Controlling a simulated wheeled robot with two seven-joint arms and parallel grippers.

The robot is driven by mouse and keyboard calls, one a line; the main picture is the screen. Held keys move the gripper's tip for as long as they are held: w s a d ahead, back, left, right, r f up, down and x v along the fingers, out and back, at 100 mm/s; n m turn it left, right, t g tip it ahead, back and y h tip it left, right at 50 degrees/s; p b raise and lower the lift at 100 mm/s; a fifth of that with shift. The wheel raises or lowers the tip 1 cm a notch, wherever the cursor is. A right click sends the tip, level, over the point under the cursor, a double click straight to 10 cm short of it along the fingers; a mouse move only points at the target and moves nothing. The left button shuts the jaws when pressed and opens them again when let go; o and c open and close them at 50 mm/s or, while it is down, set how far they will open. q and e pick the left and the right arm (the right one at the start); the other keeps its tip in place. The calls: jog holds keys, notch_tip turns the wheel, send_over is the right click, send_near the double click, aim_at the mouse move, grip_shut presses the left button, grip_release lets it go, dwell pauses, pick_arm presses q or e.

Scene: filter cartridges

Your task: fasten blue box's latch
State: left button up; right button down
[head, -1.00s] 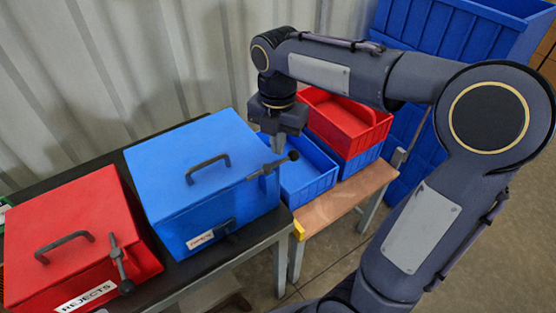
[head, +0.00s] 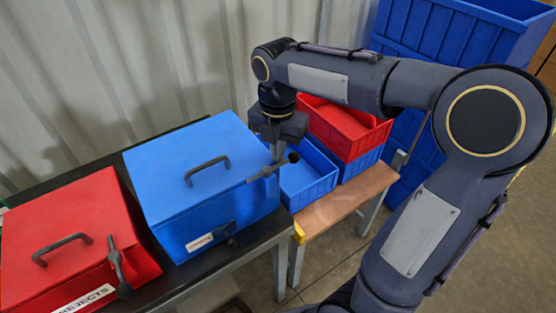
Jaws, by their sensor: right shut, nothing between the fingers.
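The blue box (head: 185,165) stands on the black-topped table with its lid down and a dark handle on top. Its latch lever (head: 270,169) sticks out at the right end of the lid, roughly level, with a round knob at its outer end. A dark catch (head: 226,233) sits low on the front face by a white label. My right gripper (head: 278,152) points down beside the lever, near the knob; its fingers are shut and empty. The fingertips are partly hidden behind the lever, so I cannot tell whether they touch it. My left gripper is out of view.
A red box (head: 75,220) labelled REJECTS stands at left, its lever hanging down its front. Right of the blue box, a wooden bench (head: 345,203) carries blue trays (head: 310,190) and a red bin (head: 350,140). A corrugated wall is behind.

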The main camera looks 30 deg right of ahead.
jog(key=shift+s, duration=0.1)
dwell(0.3)
jog(key=shift+s+d, duration=0.3)
jog(key=shift+s, duration=1.05)
jog(key=shift+s+a, duration=0.15)
jog(key=shift+s, duration=0.55)
